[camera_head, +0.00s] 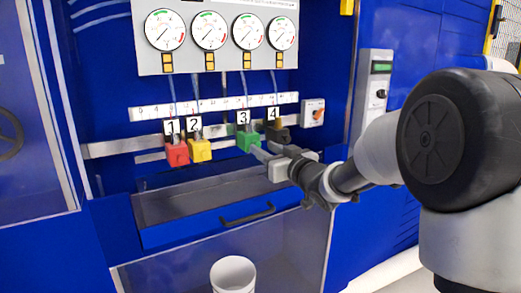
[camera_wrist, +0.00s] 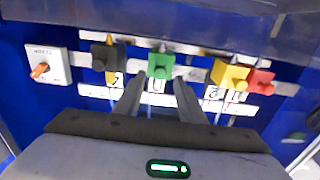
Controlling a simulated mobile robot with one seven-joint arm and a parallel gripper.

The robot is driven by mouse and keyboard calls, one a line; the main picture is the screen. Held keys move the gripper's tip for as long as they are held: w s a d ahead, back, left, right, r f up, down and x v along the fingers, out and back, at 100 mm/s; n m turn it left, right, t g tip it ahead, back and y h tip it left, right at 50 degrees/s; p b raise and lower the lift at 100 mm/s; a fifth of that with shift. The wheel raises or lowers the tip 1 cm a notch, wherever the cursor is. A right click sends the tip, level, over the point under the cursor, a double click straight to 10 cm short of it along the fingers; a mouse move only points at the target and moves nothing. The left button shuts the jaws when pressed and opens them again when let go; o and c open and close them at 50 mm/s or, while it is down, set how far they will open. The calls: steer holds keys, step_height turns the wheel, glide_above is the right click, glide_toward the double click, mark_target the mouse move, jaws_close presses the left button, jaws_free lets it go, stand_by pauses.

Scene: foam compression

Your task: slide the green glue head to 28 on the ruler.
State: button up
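The green glue head (camera_head: 248,140), under label 3, sits on the rail (camera_head: 112,148) below the white ruler strip (camera_head: 145,113). The ruler numbers are too small to read. My gripper (camera_head: 257,152) is at the green head's lower right in the head view. In the wrist view, which shows the scene turned upside down, the green head (camera_wrist: 161,66) lies just beyond and between the two spread fingertips of my gripper (camera_wrist: 158,79). The gripper is open and holds nothing. I cannot tell whether the fingertips touch the head.
The red head (camera_head: 177,152) and yellow head (camera_head: 199,150) stand close together on the left. The black head (camera_head: 280,134) is right of the green one, near my gripper. An orange-knob switch box (camera_head: 312,113) is farther right. The rail is free between yellow and green.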

mark_target(258, 145)
steer(key=shift+x, duration=1.6)
jaws_close()
